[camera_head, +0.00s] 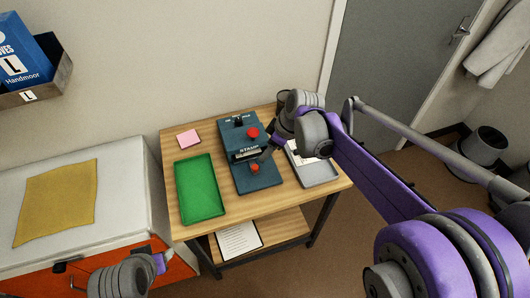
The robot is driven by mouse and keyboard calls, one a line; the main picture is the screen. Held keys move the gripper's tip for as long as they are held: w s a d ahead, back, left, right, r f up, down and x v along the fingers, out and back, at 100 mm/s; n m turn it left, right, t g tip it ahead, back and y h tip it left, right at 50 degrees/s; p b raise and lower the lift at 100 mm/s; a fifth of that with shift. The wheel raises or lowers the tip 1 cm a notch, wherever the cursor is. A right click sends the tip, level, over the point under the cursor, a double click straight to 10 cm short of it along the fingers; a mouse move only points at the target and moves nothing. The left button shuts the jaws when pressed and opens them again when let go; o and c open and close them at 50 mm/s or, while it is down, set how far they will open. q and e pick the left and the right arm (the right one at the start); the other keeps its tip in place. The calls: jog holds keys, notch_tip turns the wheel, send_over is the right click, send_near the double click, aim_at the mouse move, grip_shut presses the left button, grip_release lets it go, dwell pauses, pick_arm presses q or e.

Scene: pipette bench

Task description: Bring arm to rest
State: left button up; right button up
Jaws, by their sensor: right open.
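My right arm reaches in from the right over the wooden table (215,226). Its gripper (266,154) is small in view and open, beside the dark teal stamp device (256,182). The device has red knobs and a label reading "STAMP". I cannot tell whether the gripper touches it. The gripper holds nothing that I can see. My left arm shows at the bottom left, in front of the orange cabinet front; its gripper (160,263) is partly seen, and its jaws are unclear.
A green tray (199,188) and a pink note pad (188,139) lie left of the device. A grey tray (320,173) with paper lies right, partly behind my arm. A sheet (238,240) lies on the lower shelf. A white-topped cabinet (120,165) with a yellow cloth (58,202) stands left.

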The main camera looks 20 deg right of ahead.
dwell(0.5)
jog(key=s+d+f+m+t+h, duration=0.1)
jog(key=s+m, duration=0.8)
jog(key=s, duration=1.2)
jog(key=shift+f+t+h, duration=0.6)
jog(key=shift+f+h, duration=0.2)
jog(key=shift+h, duration=0.4)
jog(key=shift+d, duration=0.1)
